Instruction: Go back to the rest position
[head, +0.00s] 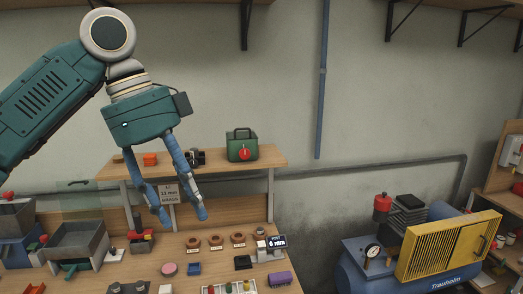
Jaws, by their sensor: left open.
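My left gripper (183,218) hangs from the arm that comes in from the left. Its two blue fingers point down and stand apart, with nothing between them that it holds. It is in front of the raised shelf and above the workbench (190,266). A small sign reading "11 mm" shows behind the fingers. My right gripper is not in the head view.
Grey hoppers (78,243) stand at left. Several brown rings (215,241) and small parts lie on the bench. A blue compressor (365,275) stands at right.

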